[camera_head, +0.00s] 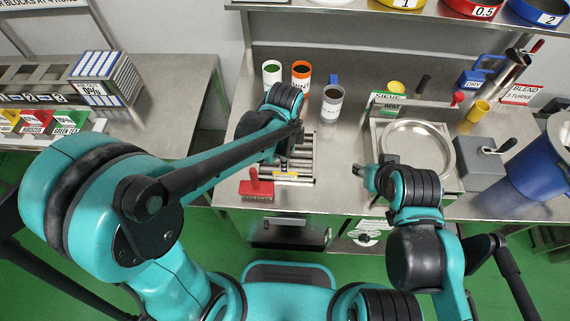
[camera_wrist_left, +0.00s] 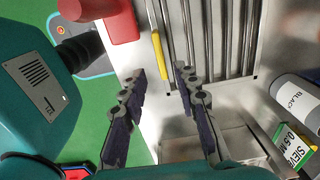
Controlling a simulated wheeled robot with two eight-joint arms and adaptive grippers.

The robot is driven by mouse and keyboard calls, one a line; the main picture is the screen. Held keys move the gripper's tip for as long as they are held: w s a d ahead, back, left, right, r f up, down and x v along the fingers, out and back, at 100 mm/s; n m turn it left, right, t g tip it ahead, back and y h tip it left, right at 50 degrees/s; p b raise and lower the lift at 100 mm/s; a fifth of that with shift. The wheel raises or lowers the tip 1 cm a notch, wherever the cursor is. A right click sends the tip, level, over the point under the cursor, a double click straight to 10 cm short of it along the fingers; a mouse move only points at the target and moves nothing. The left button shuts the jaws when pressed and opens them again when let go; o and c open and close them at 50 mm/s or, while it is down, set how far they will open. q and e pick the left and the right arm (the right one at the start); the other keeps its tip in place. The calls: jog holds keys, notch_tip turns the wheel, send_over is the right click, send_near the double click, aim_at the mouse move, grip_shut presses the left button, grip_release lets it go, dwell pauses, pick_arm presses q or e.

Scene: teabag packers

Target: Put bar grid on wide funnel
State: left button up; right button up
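The bar grid (camera_head: 303,165), several parallel steel bars, lies on the steel bench; my left arm partly covers it. A yellow strip (camera_head: 286,174) runs along its near side. In the left wrist view the bars (camera_wrist_left: 215,35) are at the top, with the yellow strip (camera_wrist_left: 159,42) just beyond the fingertips. My left gripper (camera_wrist_left: 160,76) is open and empty, its fingers apart; it points at the grid's near edge.
A red tool (camera_head: 257,187) lies left of the grid near the front edge. Several cups and a grey labelled beaker (camera_head: 332,103) stand behind. A green sieve sign (camera_head: 386,103) and grey box (camera_head: 480,163) flank the dish. A blue bin (camera_head: 540,165) stands at right.

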pick_arm(q)
jog(key=shift+r+p, duration=0.35)
jog(key=shift+r, duration=1.55)
pick_arm(e)
jog(key=shift+r, duration=0.55)
